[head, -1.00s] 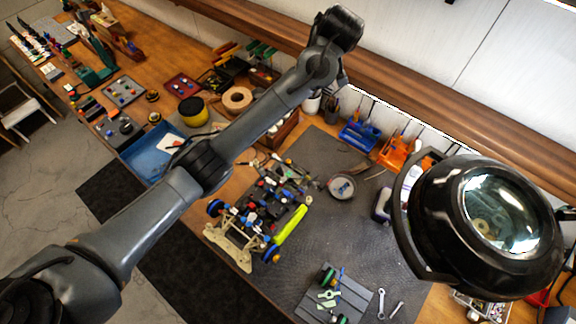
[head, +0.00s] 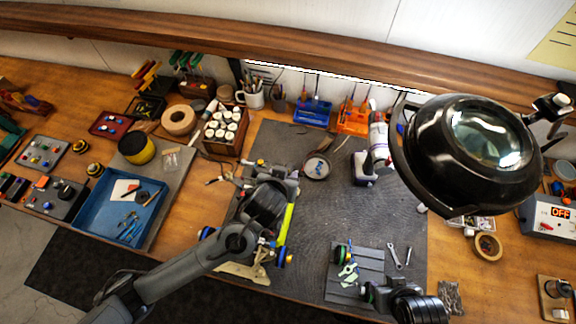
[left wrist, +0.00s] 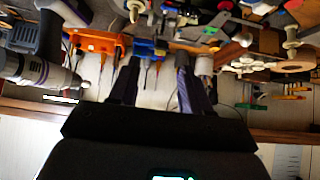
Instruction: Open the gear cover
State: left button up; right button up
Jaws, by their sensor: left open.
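The RC car chassis (head: 246,270) lies on the dark mat, with a tan end plate, blue wheels and a yellow-green bar (head: 287,222) along its right side. My left arm covers much of its middle in the head view, and I cannot make out the gear cover. My left gripper (head: 284,178) is over the car's far end; its fingers are apart and empty in the left wrist view (left wrist: 155,68). What appears to be my right arm's dark end (head: 400,300) is at the bottom right, by the grey parts tray (head: 362,272); its jaws are unclear.
A large black magnifier lamp (head: 470,150) hangs at the right. A power screwdriver (head: 377,140) stands on the mat (head: 330,220). A round dish (head: 317,166), blue (head: 313,113) and orange (head: 355,118) tool holders stand behind. A blue tray (head: 118,205) lies left. The mat's middle is clear.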

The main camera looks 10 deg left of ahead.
aim_at(290, 166)
pick_arm(q)
jog(key=p+x, duration=0.1)
jog(key=x, duration=0.7)
jog(key=shift+w+f+p, duration=0.2)
jog(key=shift+p, duration=0.2)
grip_shut()
